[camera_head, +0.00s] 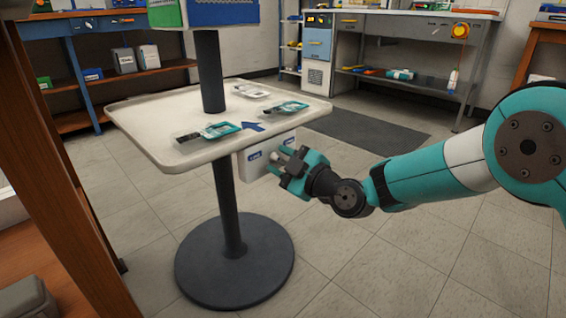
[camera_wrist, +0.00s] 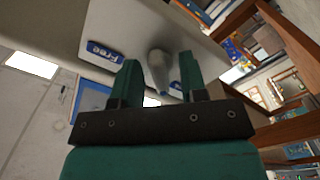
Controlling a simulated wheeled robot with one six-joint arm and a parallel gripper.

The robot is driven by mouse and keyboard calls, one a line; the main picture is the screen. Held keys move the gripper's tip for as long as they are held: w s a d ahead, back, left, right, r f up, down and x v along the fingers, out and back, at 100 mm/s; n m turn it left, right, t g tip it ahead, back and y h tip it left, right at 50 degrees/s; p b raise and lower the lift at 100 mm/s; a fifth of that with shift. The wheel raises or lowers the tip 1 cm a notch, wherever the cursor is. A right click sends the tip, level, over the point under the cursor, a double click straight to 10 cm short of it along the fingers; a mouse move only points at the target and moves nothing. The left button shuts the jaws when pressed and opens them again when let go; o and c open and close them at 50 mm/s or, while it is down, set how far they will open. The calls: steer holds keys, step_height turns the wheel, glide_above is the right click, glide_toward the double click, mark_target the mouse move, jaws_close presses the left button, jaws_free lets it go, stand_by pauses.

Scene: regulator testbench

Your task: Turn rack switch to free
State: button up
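The rack switch is a white box (camera_head: 252,168) under the right edge of the rack's tray, with blue labels on its front. In the wrist view, the box face (camera_wrist: 130,18) carries a blue label reading "Free" (camera_wrist: 103,51). A grey switch knob (camera_wrist: 158,66) sticks out of that face to the right of the label. My gripper (camera_head: 291,162) is at the box front. In the wrist view, my gripper (camera_wrist: 160,66) is open, with a finger on each side of the knob and a gap visible at least on the left. Whether the right finger touches it is unclear.
The white tray (camera_head: 145,110) holds several small packaged parts and a blue arrow mark. A dark pole (camera_head: 228,205) and round base (camera_head: 235,265) support it. A wooden post (camera_head: 55,150) stands at the left. Benches line the back wall. The floor right of the base is clear.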

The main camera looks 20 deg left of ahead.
jaws_close()
steer(key=m+p, duration=0.2)
steer(key=m, duration=0.2)
steer(key=shift+m, duration=0.4)
steer(key=m+p, duration=0.2)
steer(key=m, duration=0.2)
steer(key=shift+s+m, duration=0.1)
steer(key=shift+m, duration=0.2)
steer(key=m+p, duration=0.2)
steer(key=m, duration=0.2)
steer(key=shift+p, duration=0.4)
steer(key=shift+m+p, duration=1.1)
steer(key=shift+m, duration=1.1)
steer(key=shift+f, duration=0.1)
